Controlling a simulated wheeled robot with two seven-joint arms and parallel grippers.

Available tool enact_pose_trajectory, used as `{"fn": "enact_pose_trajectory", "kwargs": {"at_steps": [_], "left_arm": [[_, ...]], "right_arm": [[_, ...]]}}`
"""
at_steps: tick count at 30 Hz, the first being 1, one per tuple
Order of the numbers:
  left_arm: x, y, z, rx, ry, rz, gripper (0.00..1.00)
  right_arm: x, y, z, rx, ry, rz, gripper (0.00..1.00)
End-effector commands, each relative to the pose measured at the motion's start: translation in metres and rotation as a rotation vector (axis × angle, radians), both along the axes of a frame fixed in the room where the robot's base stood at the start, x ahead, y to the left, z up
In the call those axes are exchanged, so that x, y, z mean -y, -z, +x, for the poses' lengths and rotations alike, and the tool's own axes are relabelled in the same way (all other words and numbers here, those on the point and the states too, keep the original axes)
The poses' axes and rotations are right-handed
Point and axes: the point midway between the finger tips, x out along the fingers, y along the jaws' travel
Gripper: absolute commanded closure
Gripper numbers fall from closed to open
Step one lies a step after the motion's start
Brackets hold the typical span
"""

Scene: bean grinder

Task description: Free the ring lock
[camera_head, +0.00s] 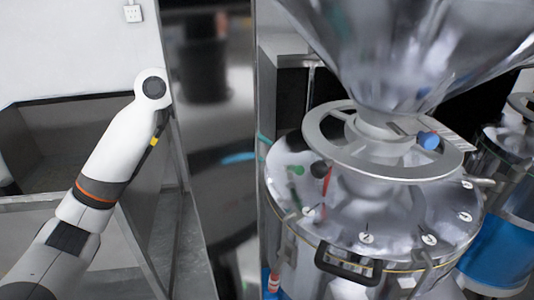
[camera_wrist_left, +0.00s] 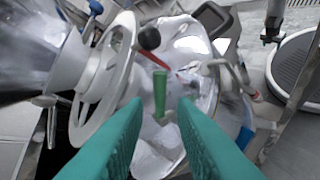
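The grinder's silver ring (camera_head: 322,153) circles the neck under the metal hopper (camera_head: 395,60), with a blue knob (camera_head: 428,140) at its right. The ring also shows at the left of the left wrist view (camera_wrist_left: 88,112). A red lever with a black knob (camera_wrist_left: 149,37) stands beside it, and a green handle (camera_wrist_left: 160,88) rises from the lid. My left gripper (camera_wrist_left: 160,104) is open, its teal fingers either side of the green handle's line; contact cannot be told. In the head view a teal sliver shows at the panel edge. My right gripper is not in view.
The shiny lid (camera_head: 390,215) carries several small clamps around its rim and a black handle (camera_head: 348,265) in front. A tall reflective panel (camera_head: 215,110) stands left of the grinder. A second machine with a blue band (camera_head: 498,240) is at right.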

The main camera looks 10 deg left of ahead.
Motion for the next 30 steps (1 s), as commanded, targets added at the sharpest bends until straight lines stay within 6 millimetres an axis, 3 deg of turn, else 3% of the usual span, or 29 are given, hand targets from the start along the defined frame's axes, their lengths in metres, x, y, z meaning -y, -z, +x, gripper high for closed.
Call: {"fn": "enact_pose_trajectory", "kwargs": {"at_steps": [7,11,13,17,24,30], "left_arm": [[-0.001,-0.001,0.000,0.000,0.000,0.000,0.76],[-0.002,-0.004,0.001,-0.031,-0.019,-0.008,0.97],[-0.005,-0.009,0.004,-0.103,-0.060,-0.025,1.00],[-0.015,-0.023,0.013,-0.358,-0.207,-0.084,1.00],[-0.038,-0.045,0.030,-0.957,-0.535,-0.201,1.00],[-0.050,-0.052,0.037,-1.279,-0.704,-0.247,1.00]], "right_arm": [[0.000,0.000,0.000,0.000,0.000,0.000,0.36],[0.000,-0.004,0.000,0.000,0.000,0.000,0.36],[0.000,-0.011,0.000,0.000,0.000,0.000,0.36],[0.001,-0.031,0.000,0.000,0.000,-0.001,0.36],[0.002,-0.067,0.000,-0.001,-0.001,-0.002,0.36],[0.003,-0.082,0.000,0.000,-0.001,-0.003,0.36]]}}
